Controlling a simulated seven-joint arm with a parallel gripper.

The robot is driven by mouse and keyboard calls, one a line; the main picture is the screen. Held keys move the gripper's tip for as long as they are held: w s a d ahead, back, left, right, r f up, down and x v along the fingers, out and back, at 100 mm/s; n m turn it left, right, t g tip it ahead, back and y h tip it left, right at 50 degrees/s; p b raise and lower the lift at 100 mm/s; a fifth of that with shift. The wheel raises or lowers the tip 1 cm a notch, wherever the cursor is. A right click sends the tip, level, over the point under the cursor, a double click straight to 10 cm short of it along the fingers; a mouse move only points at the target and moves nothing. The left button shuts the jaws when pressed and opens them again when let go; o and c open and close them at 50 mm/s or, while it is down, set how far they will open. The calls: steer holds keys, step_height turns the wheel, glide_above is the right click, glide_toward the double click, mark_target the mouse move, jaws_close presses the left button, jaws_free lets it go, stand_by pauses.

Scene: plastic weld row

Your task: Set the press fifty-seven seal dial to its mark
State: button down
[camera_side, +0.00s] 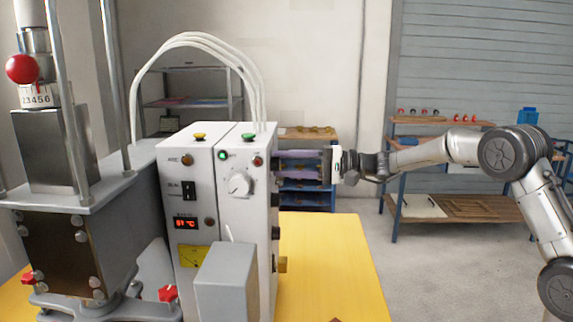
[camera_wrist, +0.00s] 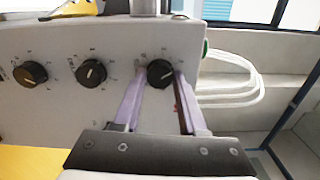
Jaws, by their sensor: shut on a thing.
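The control box (camera_side: 246,205) has a row of black dials on its right side face. In the wrist view three show: a left dial (camera_wrist: 30,73), a middle dial (camera_wrist: 91,71) and a right dial (camera_wrist: 161,73), with small dark marks printed around them. Their labels are too small to read, so I cannot tell which is press fifty-seven's. My gripper (camera_wrist: 164,82) has its two purple fingers on either side of the right dial and is shut on it. In the side view my gripper (camera_side: 290,165) reaches the box's side from the right; the held dial is hidden there.
The box stands on a yellow table (camera_side: 325,265); its right part is clear. A welding press (camera_side: 70,220) stands at left. White cables (camera_side: 205,40) arch above the box.

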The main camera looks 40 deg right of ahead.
steer(key=shift+n, duration=10.5)
steer(key=shift+c, duration=2.4)
jaws_free()
steer(key=shift+s, duration=0.1)
steer(key=v, duration=1.3)
steer(key=shift+s+d, duration=0.2)
steer(key=shift+d, duration=0.05)
